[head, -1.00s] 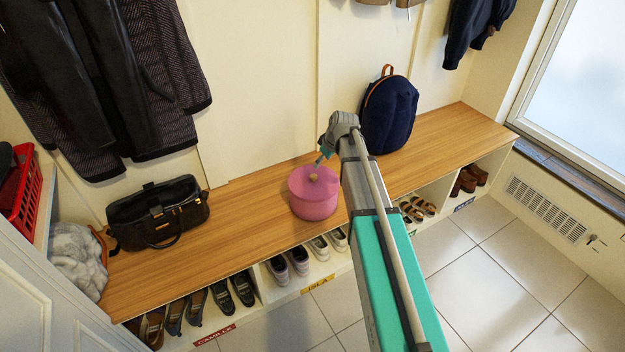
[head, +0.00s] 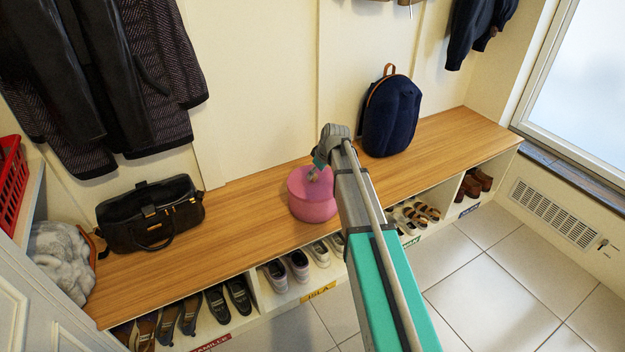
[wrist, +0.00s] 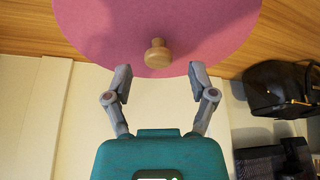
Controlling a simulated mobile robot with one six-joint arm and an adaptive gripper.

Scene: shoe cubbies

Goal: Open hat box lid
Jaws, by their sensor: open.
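The pink round hat box (head: 314,206) stands on the wooden bench, its lid (head: 308,184) on top. In the wrist view the pink lid (wrist: 95,28) fills the upper middle, with a round wooden knob (wrist: 157,54) standing up from it. My gripper (wrist: 160,72) is open, with one finger on each side of the knob's line and the knob just beyond or between the tips. The fingers do not appear to touch it. In the head view my gripper (head: 315,170) is over the lid, partly hidden by my arm.
The wooden bench (head: 245,222) holds a black handbag (head: 150,215) at left and a navy backpack (head: 391,118) at right, behind my arm. Coats (head: 95,80) hang above. Shoe cubbies with several pairs lie under the bench. Bench top between handbag and box is clear.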

